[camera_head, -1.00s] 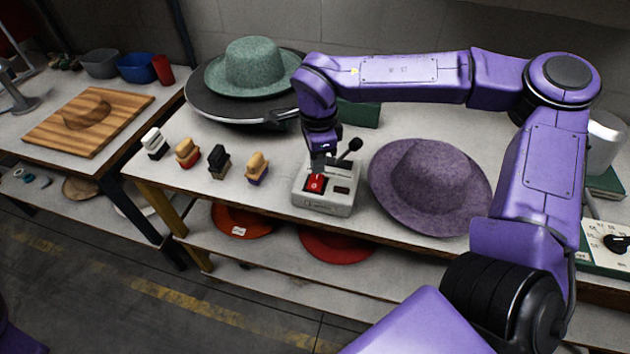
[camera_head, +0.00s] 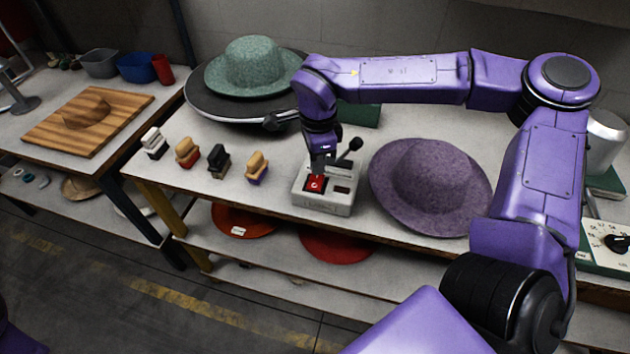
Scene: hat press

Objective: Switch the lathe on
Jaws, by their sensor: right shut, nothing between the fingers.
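A grey control box (camera_head: 322,205) stands near the front edge of the middle table. It has a red rocker switch (camera_head: 315,185) on its left side and a black-knobbed lever (camera_head: 354,145) at the back right. My right gripper (camera_head: 318,172) is shut and empty, pointing down at the far end of the red switch. It covers that part, and I cannot tell whether it is pressing or just above. Behind it, a green felt hat (camera_head: 253,66) sits on a round dark turntable (camera_head: 215,104), which may be the lathe. My left gripper is not in view.
A purple hat (camera_head: 430,185) lies close to the right of the box. Several brushes (camera_head: 218,160) stand to its left. A dark green box (camera_head: 358,114) is behind. A dial panel (camera_head: 605,245) is at far right. Orange and red hats (camera_head: 335,245) lie on the lower shelf.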

